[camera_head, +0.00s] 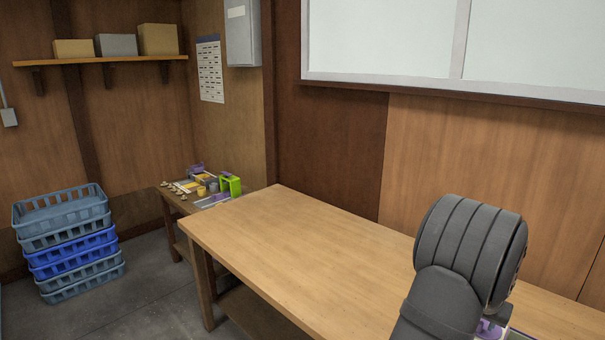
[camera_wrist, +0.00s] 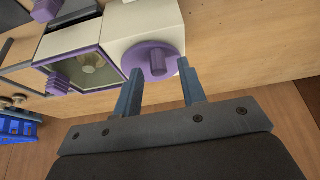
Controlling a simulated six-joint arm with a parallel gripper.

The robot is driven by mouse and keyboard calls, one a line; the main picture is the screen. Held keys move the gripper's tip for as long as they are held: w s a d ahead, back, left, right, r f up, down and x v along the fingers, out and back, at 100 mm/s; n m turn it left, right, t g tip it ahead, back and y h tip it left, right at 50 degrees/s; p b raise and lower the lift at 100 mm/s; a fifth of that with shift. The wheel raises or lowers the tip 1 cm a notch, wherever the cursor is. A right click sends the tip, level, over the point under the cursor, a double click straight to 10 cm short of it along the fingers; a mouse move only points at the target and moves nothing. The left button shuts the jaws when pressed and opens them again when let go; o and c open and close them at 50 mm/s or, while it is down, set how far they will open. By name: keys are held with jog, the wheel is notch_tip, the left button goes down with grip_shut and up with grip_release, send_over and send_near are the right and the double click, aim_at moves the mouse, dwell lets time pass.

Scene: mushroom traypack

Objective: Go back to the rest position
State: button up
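In the wrist view my gripper (camera_wrist: 161,69) shows two blue-grey fingers spread apart, with nothing held between them. Beyond the fingertips is a cream machine (camera_wrist: 130,27) with a round purple dial (camera_wrist: 141,55). The dial's raised knob (camera_wrist: 158,62) lies between the fingertips in the picture, with gaps on both sides. I cannot tell how far the tips are from the dial. The machine has a window (camera_wrist: 88,70) with a pale object inside. In the head view my dark arm hides the gripper and most of the machine; a purple and white bit (camera_head: 490,328) shows below it.
The long wooden table (camera_head: 290,250) is bare left of my arm. A wall with a window (camera_head: 400,40) stands behind it. A small side table (camera_head: 178,203) holds small goods and a green item (camera_head: 230,185). Stacked blue crates (camera_head: 70,250) stand on the floor at left.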

jog(key=w+f, duration=0.1)
jog(key=w, duration=0.1)
jog(key=shift+w+d+f, duration=0.15)
jog(key=shift+w+f, duration=0.25)
jog(key=shift+w+d, duration=0.35)
jog(key=shift+w, duration=0.15)
